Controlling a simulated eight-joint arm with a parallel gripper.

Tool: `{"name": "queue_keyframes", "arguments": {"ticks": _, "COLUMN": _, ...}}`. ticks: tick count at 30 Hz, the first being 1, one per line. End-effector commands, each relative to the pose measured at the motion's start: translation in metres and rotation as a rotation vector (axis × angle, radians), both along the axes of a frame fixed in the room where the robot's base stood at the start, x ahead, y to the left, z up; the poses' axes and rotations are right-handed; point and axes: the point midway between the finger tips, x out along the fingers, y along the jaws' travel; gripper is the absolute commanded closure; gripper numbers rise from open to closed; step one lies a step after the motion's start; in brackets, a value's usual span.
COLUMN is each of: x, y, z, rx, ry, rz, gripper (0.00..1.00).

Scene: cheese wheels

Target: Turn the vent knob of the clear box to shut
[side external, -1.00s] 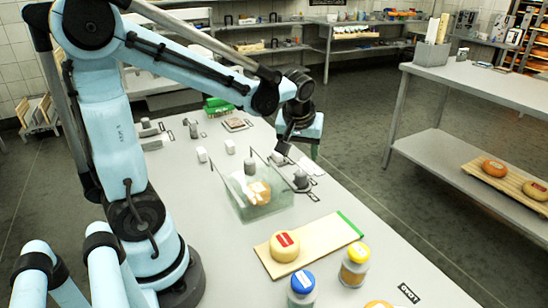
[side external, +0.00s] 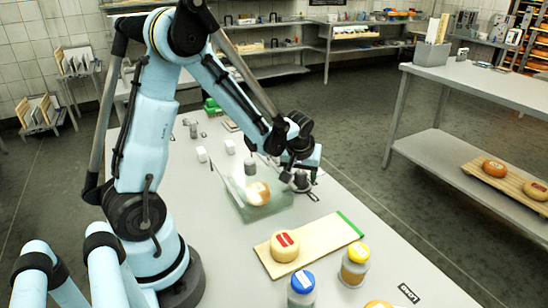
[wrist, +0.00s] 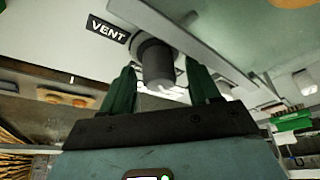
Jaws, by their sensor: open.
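The clear box (side external: 268,211) stands mid-table in the side view, with an orange-and-pale cheese wheel (side external: 259,192) inside. A dark grey knob (side external: 301,182) is at its right side, partly covered by my gripper (side external: 297,170). In the wrist view the grey cylindrical vent knob (wrist: 158,66) is beside a black "VENT" label (wrist: 108,30). My gripper (wrist: 161,72) is open, its two green fingers on either side of the knob. Gaps show between fingers and knob, and contact is not visible. The knob's turn position cannot be told.
A wooden board (side external: 311,246) with a pale cheese wheel (side external: 285,245) lies in front of the box. A blue-capped jar (side external: 302,287) and a yellow-capped jar (side external: 355,266) stand near the front. White blocks (side external: 202,154) stand behind the box. The table's right side is mostly clear.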

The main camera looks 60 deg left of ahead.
Motion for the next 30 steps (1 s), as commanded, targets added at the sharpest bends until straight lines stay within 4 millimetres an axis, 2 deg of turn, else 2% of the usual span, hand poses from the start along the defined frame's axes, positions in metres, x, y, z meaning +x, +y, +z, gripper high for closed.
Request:
{"name": "queue_keyframes", "arguments": {"ticks": 8, "x": 0.0003, "y": 0.0004, "z": -0.001, "rx": 0.0, "ry": 0.0, "rz": 0.0, "gripper": 0.39}}
{"name": "queue_keyframes", "arguments": {"ticks": 11, "x": 0.0003, "y": 0.0004, "z": -0.0009, "rx": 0.0, "ry": 0.0, "rz": 0.0, "gripper": 0.51}}
{"name": "queue_keyframes", "arguments": {"ticks": 18, "x": 0.0002, "y": 0.0004, "z": -0.0008, "rx": 0.0, "ry": 0.0, "rz": 0.0, "gripper": 0.88}}
{"name": "queue_keyframes", "arguments": {"ticks": 20, "x": 0.0002, "y": 0.0004, "z": -0.0008, "rx": 0.0, "ry": 0.0, "rz": 0.0, "gripper": 0.95}}
{"name": "queue_keyframes", "arguments": {"ticks": 30, "x": -0.0001, "y": 0.0009, "z": -0.0007, "rx": 0.002, "ry": 0.0, "rz": -0.058, "gripper": 0.95}}
